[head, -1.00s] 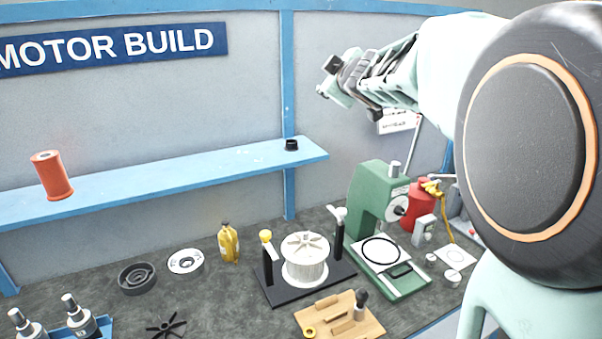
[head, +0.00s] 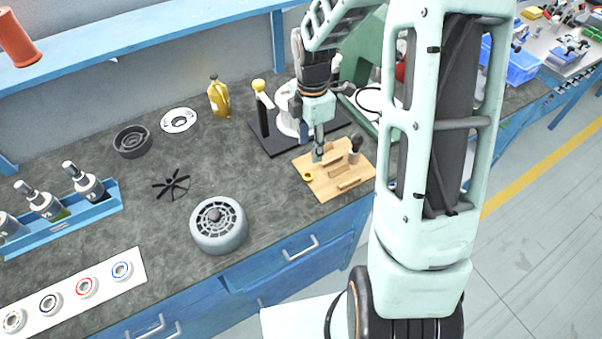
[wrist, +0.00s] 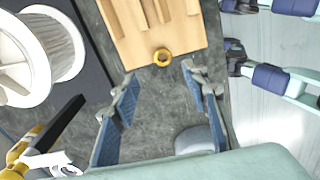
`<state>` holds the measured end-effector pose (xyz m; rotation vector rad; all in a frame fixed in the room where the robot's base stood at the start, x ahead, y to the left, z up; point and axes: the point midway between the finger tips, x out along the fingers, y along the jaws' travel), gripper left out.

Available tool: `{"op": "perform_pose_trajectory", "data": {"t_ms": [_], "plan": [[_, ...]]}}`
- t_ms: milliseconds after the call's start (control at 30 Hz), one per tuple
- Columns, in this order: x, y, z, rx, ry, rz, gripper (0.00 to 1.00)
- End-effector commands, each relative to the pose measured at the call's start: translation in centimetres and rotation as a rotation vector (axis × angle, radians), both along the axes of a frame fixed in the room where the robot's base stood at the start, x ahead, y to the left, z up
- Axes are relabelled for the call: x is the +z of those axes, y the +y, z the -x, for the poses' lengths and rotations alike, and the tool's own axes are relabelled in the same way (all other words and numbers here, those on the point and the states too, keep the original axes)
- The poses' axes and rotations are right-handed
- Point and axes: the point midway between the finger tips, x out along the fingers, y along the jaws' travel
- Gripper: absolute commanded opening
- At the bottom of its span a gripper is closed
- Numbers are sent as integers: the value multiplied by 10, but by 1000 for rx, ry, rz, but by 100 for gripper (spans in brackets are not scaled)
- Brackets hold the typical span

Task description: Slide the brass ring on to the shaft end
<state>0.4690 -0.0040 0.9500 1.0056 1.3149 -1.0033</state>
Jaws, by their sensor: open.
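The brass ring (head: 307,177) lies at the left end of a wooden board (head: 330,190). In the wrist view the ring (wrist: 162,65) lies at the board's edge, ahead of and between my fingertips. My gripper (head: 318,158) points down over the board, close to the ring. In the wrist view my gripper (wrist: 159,70) has its two blue-padded fingers wide apart with nothing between them. A grey round motor housing (head: 217,238) stands on the bench to the left, with a dark hub in its grille. I cannot tell for sure which part is the shaft end.
A black stand (head: 265,138) holding a white spool, partly hidden by my arm, is behind the board. A green machine (head: 357,65) stands beyond it. A black fan (head: 172,184) and a blue rack (head: 110,200) are at left. Bench between fan and board is clear.

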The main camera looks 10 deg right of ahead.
Motion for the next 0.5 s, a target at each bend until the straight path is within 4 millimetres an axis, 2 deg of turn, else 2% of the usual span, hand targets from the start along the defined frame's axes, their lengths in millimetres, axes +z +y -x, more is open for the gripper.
{"op": "perform_pose_trajectory", "data": {"t_ms": [300, 500], "plan": [[-45, 2, 4, 14, 15, -6, 42], [-59, 2, 4, 13, 13, -6, 42]]}}
